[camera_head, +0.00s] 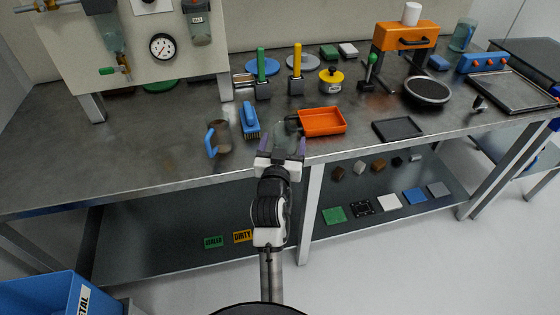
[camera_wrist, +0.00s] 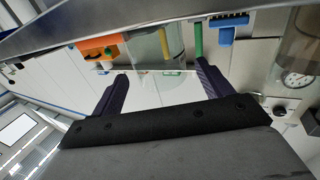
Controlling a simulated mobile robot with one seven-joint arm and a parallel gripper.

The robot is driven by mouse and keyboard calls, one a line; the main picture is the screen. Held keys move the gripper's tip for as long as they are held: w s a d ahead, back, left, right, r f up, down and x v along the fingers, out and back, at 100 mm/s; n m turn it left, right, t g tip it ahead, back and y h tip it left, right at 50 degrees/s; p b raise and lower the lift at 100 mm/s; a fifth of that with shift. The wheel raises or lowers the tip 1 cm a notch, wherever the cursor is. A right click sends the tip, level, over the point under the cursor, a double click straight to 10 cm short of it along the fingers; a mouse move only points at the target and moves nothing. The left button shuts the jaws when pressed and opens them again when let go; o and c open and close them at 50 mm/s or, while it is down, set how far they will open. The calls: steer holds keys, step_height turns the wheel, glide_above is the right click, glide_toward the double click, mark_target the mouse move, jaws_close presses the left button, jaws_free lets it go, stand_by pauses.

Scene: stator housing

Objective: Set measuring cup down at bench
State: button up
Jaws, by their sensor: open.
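A clear, faintly green cup (camera_head: 290,128), which looks like the measuring cup, stands on the bench (camera_head: 120,165) near its front edge, just left of an orange tray. My gripper (camera_head: 287,145) is open in front of it, at the bench edge. In the wrist view, which is upside down, the clear cup (camera_wrist: 150,48) shows between and beyond the spread fingers (camera_wrist: 158,82). I cannot tell whether the fingers touch it. The fingers partly hide it in the head view. A second see-through, brownish cup with a blue handle (camera_head: 222,138) stands further left.
The orange tray (camera_head: 322,121) is close on the right, and a blue brush (camera_head: 250,120) is on the left. A black tray (camera_head: 398,129) lies further right. A green-handled tool (camera_head: 262,70) and a yellow-handled one (camera_head: 297,65) stand behind. The bench's left front is clear.

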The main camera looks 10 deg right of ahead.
steer(key=b+v, duration=0.1)
steer(key=v, duration=0.5)
steer(key=shift+s, duration=0.25)
steer(key=shift+a, duration=0.1)
